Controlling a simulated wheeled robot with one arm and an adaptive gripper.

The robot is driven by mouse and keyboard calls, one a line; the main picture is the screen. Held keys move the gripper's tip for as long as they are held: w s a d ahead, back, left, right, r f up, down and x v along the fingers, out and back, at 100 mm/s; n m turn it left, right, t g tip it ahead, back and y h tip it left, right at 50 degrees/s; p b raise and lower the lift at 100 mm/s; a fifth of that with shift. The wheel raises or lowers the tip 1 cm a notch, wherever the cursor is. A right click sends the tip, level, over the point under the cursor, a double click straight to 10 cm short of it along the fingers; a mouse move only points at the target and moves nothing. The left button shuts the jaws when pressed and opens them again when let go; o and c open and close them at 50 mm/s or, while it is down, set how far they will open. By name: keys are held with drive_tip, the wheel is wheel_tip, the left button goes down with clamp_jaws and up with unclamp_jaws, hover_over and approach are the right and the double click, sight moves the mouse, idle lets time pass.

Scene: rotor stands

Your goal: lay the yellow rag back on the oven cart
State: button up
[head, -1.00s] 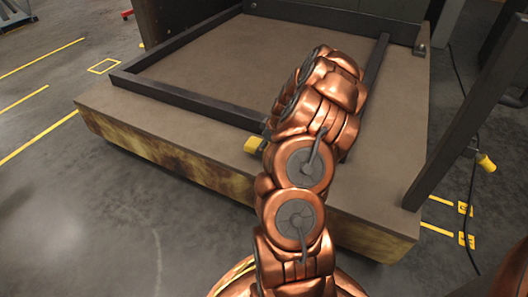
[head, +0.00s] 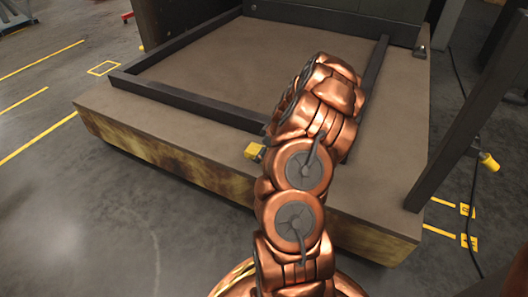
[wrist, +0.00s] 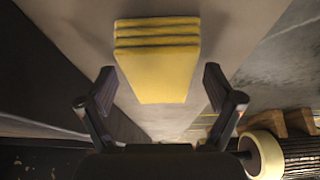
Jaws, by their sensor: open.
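The yellow rag (wrist: 158,60) is folded in layers and shows in the wrist view between and beyond my open gripper (wrist: 158,88). Gaps show on both sides between the fingers and the rag. In the head view, a small part of the rag (head: 254,151) shows left of my arm, at the front strip of a broad brown slab (head: 190,128), apparently the cart. The rag appears to lie on that surface, outside the dark rail. My arm hides the gripper and most of the rag in the head view.
Dark rails (head: 185,103) frame the slab's top. A dark slanted post (head: 470,115) stands at the right, with a yellow-ended fitting (head: 488,162) and a black cable beside it. Open floor (head: 70,195) with yellow lines lies at the left.

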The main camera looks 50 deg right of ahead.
drive_tip(key=p+v, duration=0.5)
drive_tip(key=v, duration=0.7)
drive_tip(key=a+r+g+y, duration=0.1)
drive_tip(key=a+r, duration=0.3)
drive_tip(key=a, duration=0.5)
drive_tip(key=s+a+r+g, duration=0.1)
drive_tip(key=a+r, duration=0.2)
drive_tip(key=a, duration=0.6)
drive_tip(key=a+r+g+y, duration=0.1)
drive_tip(key=a+r, duration=0.3)
drive_tip(key=a, duration=0.5)
drive_tip(key=s+a+r+m+g+h, duration=0.1)
drive_tip(key=s+a, duration=0.5)
drive_tip(key=s, duration=0.6)
drive_tip(key=s+a+r+m+g+h, duration=0.2)
drive_tip(key=s+a+g, duration=0.2)
drive_tip(key=s, duration=0.8)
drive_tip(key=shift+s+a+r, duration=0.35)
drive_tip(key=shift+a+r, duration=0.05)
drive_tip(key=shift+a, duration=0.65)
drive_tip(key=shift+r, duration=0.1)
